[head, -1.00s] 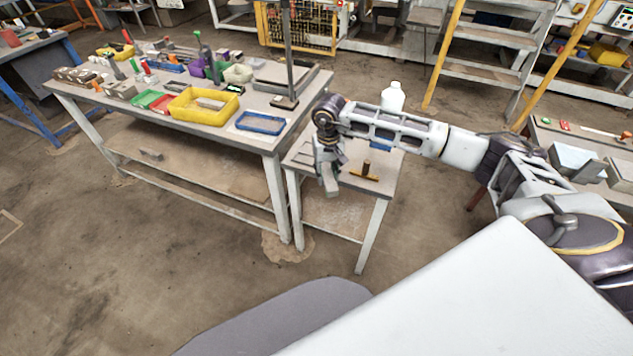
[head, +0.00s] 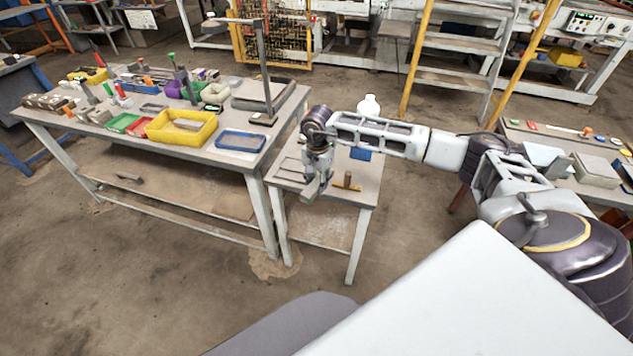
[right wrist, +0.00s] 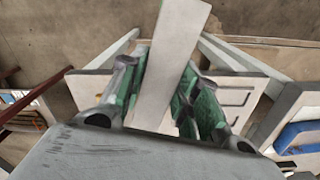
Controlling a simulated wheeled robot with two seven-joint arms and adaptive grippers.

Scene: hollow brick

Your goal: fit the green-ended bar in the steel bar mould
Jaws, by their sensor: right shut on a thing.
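My right gripper (head: 316,178) is over the front left part of the small side table (head: 362,196). It is shut on a plain grey bar (right wrist: 173,50), which shows long and flat between the greenish fingers in the right wrist view. The bar also shows below the gripper in the head view (head: 311,190). I cannot make out a green end on it. A pale plate with dark rounded outlines (right wrist: 236,97) lies beyond the right finger; I cannot tell whether it is the steel bar mould. My left gripper is out of view.
A yellow-and-brown T-shaped tool (head: 347,182), a blue tray (head: 360,153) and a white bottle (head: 369,106) are on the small table. The large bench (head: 222,160) at the left holds a yellow bin (head: 180,138), a blue tray (head: 240,141) and a tall stand (head: 264,80).

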